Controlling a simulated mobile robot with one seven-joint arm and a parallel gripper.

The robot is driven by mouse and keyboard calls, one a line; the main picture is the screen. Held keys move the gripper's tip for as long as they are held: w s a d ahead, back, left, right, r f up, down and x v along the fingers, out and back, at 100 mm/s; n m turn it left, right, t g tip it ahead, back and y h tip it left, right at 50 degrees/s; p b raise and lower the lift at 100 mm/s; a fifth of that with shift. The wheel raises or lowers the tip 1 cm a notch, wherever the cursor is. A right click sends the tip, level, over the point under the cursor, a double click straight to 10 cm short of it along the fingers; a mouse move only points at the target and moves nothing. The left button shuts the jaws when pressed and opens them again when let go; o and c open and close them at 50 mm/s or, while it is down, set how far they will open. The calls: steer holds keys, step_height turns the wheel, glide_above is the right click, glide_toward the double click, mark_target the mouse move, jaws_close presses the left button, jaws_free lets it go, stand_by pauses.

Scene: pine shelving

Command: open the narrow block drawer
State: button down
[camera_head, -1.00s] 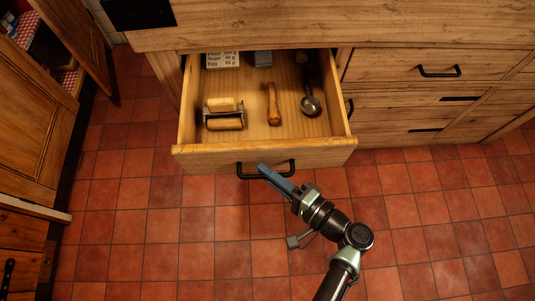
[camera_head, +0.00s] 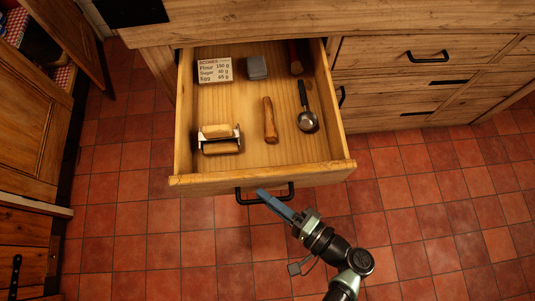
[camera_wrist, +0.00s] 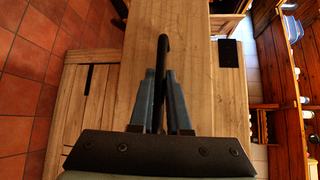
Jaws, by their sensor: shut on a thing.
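A wooden drawer (camera_head: 325,176) stands far out from the counter, and I look down into it. Its black bar handle (camera_head: 240,198) is on the front face. My gripper (camera_head: 264,195), with blue-grey fingers, is shut on this handle near its middle. In the wrist view, my gripper (camera_wrist: 160,78) has its two fingers on either side of the black handle (camera_wrist: 163,45), seen end-on against the wooden front. I cannot tell from these views whether this drawer is the narrow block drawer.
The drawer holds a recipe card (camera_head: 214,71), a grey block (camera_head: 257,67), a wooden roller (camera_head: 270,120), a metal scoop (camera_head: 307,121) and a wood-and-metal item (camera_head: 219,139). Shut drawers (camera_head: 390,50) are at right. An open cabinet door (camera_head: 67,40) is at left. Tiled floor is clear.

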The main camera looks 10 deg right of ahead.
steer(key=c, duration=0.9)
jaws_free()
steer(key=v, duration=1.3)
